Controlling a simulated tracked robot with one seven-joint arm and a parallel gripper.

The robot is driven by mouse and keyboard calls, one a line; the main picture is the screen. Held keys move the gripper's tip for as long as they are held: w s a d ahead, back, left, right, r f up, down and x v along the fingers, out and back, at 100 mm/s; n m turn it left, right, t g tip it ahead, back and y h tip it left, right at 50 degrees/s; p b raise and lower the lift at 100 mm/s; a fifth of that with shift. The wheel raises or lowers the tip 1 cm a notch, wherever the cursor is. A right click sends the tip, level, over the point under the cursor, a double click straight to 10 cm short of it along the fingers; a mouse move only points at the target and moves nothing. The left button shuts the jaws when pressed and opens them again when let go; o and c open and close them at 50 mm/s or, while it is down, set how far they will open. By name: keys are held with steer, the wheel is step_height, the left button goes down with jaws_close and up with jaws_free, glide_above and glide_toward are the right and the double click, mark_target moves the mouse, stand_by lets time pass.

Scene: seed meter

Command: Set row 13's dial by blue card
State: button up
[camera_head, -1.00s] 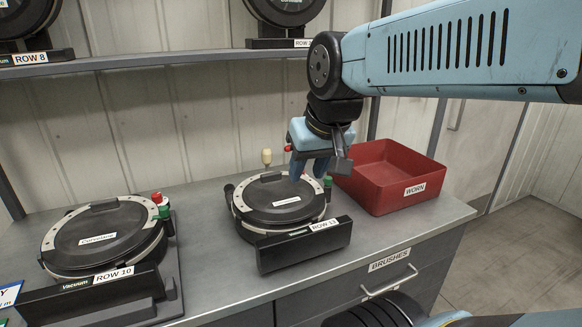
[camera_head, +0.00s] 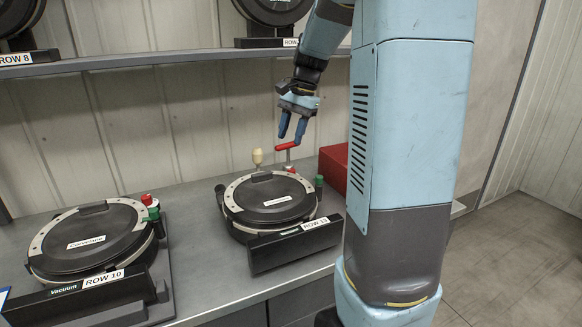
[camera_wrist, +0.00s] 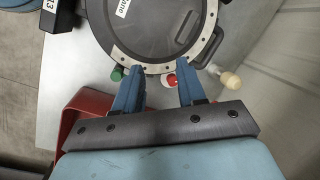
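The row 13 meter, a round black-lidded unit (camera_head: 270,199), sits on the bench behind a black front plate with a "ROW 13" label (camera_head: 315,224). In the wrist view its lid (camera_wrist: 150,25) fills the top. A red handle (camera_head: 287,146) stands on a thin post at its back. A red knob (camera_wrist: 172,80) shows between my fingers in the wrist view. My gripper (camera_head: 291,137) is open, just above the red handle; contact cannot be told. A green knob (camera_head: 319,182) and cream knob (camera_head: 258,156) flank it. I cannot make out dial markings or a blue card.
The row 10 meter (camera_head: 92,240) stands to the left. A red bin (camera_head: 333,170) is at the right, mostly hidden behind my arm. A shelf (camera_head: 150,61) with more meters runs above. The bench between the two meters is clear.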

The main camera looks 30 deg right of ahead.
mark_target(291, 170)
steer(key=w+d+f+m+g+y, duration=0.1)
steer(key=w+d+f+m+g, duration=0.1)
steer(key=w+d+f+m, duration=0.5)
steer(key=shift+w+a+f+n, duration=0.35)
steer(key=shift+f+n, duration=0.05)
steer(key=shift+f, duration=1.05)
steer(key=shift+w+a+f+n, duration=0.35)
steer(key=shift+f+n, duration=0.05)
steer(key=shift+f, duration=1.05)
steer(key=shift+w+a+f+n, duration=0.35)
steer(key=shift+f+n, duration=0.05)
steer(key=shift+f, duration=1.05)
jaws_close()
